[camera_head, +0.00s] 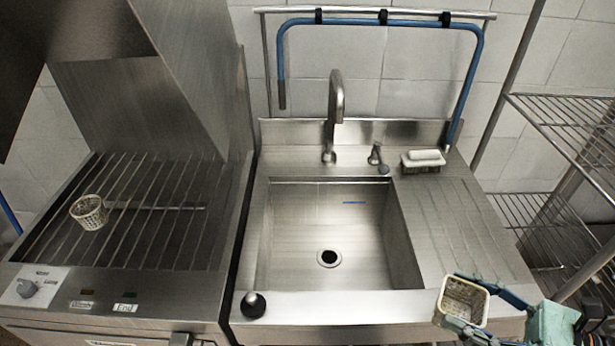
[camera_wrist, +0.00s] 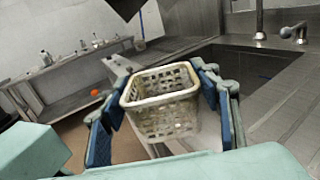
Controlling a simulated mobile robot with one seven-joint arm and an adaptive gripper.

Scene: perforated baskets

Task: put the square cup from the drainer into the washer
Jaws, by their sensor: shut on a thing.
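The square cup (camera_head: 463,302) is a cream perforated basket at the lower right of the head view, over the front edge of the drainer (camera_head: 468,225). My gripper (camera_head: 466,303) is shut on it, one blue finger on each side. In the wrist view the cup (camera_wrist: 160,112) sits upright and slightly tilted between the fingers of my gripper (camera_wrist: 163,105), its open top showing. The washer (camera_head: 150,240) is at the left of the head view, its raised hood above a slatted rack. A round perforated basket (camera_head: 89,212) stands on the rack's left part.
The sink (camera_head: 330,235) with its tall faucet (camera_head: 335,115) lies between drainer and washer. A black knob (camera_head: 252,305) stands on the sink's front left edge. A soap holder (camera_head: 422,162) is at the back of the drainer. A wire shelf (camera_head: 560,125) stands at the right.

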